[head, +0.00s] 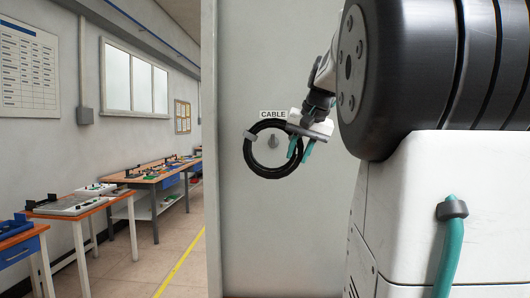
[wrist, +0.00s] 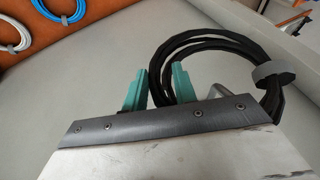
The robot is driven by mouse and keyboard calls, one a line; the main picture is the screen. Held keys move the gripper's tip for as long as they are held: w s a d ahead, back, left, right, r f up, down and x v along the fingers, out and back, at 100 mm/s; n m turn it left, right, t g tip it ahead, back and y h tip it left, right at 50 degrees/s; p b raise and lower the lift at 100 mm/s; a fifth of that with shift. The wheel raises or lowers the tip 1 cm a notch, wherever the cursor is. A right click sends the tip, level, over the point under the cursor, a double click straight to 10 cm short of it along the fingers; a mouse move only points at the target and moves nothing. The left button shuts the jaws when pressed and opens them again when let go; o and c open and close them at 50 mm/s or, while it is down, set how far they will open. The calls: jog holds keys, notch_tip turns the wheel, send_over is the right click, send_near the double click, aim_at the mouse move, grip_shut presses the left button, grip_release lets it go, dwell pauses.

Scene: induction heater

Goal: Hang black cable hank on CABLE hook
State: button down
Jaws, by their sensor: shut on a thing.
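The black cable hank (head: 247,158) is a round coil with a grey tie on its left side. My gripper (head: 298,150), with teal fingers, is shut on the right side of the coil. In the wrist view the hank (wrist: 212,38) passes at the fingers (wrist: 158,92), and its tie shows at right. The CABLE hook (head: 273,142) is a small grey peg on the pale panel. In the head view it appears inside the ring, below the CABLE label (head: 272,114). A grey metal part, likely the hook, partly shows in the wrist view (wrist: 219,92). Whether the ring is around the hook in depth is unclear.
The pale panel (head: 240,230) stands behind the hank, clear around the hook. Workbenches (head: 155,178) with items line the wall at left. In the wrist view, a blue hank (wrist: 62,16) and a white hank (wrist: 12,38) lie against an orange surface.

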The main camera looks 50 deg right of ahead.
jog(key=shift+w+d+f, duration=0.2)
jog(key=shift+w+d, duration=1.3)
jog(key=shift+d, duration=0.25)
jog(key=shift+w+d+f, duration=0.15)
jog(key=shift+f, duration=0.3)
jog(key=shift+w+d+f, duration=0.1)
jog(key=shift+d+f, duration=0.05)
jog(key=shift+f, duration=0.3)
jog(key=shift+w+d+f, duration=0.1)
jog(key=shift+f, duration=0.7)
jog(key=shift+f, duration=0.25)
jog(key=c, duration=1)
grip_release()
jog(key=shift+c, duration=0.2)
jog(key=shift+r, duration=0.1)
jog(key=d+v, duration=0.1)
jog(key=v, duration=0.6)
jog(key=shift+a+r, duration=0.35)
jog(key=shift+a, duration=0.1)
